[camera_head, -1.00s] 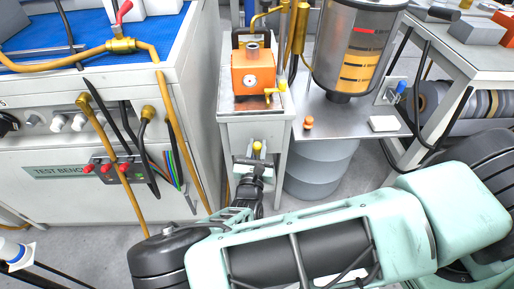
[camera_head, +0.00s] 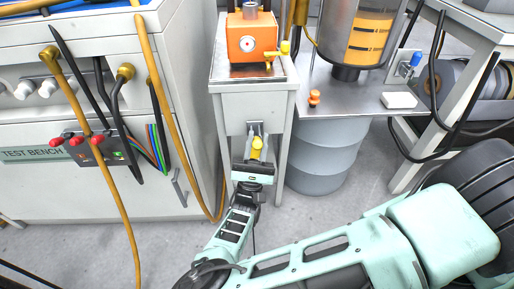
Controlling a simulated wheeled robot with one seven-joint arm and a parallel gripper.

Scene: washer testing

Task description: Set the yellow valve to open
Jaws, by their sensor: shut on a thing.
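The yellow valve (camera_head: 257,144) is on the front of a narrow grey stand, below its top. Its yellow handle points upward and slightly right in the picture. My gripper (camera_head: 255,160) reaches it from below and in front, with its fingers on either side of the yellow handle, shut on it. The gripper body hides the lower part of the valve. I cannot read any open or closed marking at the valve.
An orange box with a gauge (camera_head: 251,40) stands on top of the stand. The test bench (camera_head: 100,190) with hanging hoses is on the left. A grey barrel (camera_head: 322,155) stands right of the stand, under a metal shelf (camera_head: 345,98) holding an orange knob and a white block.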

